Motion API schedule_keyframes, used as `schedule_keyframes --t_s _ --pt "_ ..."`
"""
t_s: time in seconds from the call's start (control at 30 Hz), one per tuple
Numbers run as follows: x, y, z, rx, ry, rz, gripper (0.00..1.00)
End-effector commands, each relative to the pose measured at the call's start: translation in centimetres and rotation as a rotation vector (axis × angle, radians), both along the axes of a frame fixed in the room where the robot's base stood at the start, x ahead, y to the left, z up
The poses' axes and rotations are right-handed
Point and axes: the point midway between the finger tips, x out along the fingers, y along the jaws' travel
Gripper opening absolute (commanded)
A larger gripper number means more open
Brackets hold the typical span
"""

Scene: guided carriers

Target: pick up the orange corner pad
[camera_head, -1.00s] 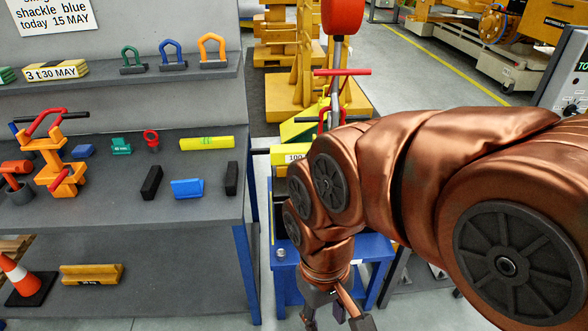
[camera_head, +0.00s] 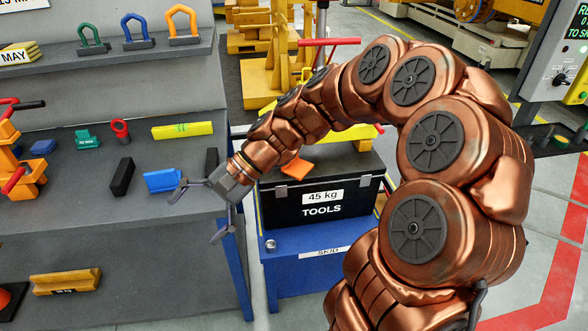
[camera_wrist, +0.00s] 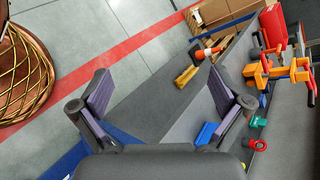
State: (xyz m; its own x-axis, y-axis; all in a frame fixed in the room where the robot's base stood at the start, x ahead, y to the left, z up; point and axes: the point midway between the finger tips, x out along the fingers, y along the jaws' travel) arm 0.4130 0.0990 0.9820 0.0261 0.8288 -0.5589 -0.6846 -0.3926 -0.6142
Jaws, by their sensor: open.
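A small orange piece (camera_head: 297,166), which looks like the corner pad, lies on the lid of the black tool box (camera_head: 322,208). My arm partly covers it in the head view, and I cannot make it out in the wrist view. My gripper (camera_head: 199,213) is open and empty, to the left of the tool box by the front edge of the grey bench. Its two spread fingers also show in the wrist view (camera_wrist: 162,95).
The tool box stands on a blue skid (camera_head: 310,264). On the bench (camera_head: 80,190) are a blue block (camera_head: 163,180), a black bar (camera_head: 122,177), a yellow level (camera_head: 182,130) and an orange clamp-like stand (camera_head: 22,160). Shackles stand on the shelf above.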

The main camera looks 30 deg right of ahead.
Motion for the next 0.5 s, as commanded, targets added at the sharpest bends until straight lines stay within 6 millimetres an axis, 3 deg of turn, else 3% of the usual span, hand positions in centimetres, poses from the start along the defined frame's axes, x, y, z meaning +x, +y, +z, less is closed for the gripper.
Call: schedule_keyframes --t_s 0.1,0.27,0.37,0.5 --pt "4.6 -2.3 -0.9 0.138 0.054 -0.159 1.0" --pt "10.2 -7.1 -1.9 0.322 0.128 -0.376 1.0" --pt "13.4 -11.3 -3.2 0.436 0.174 -0.521 1.0" --pt "16.9 -18.3 -5.9 0.594 0.238 -0.727 1.0"
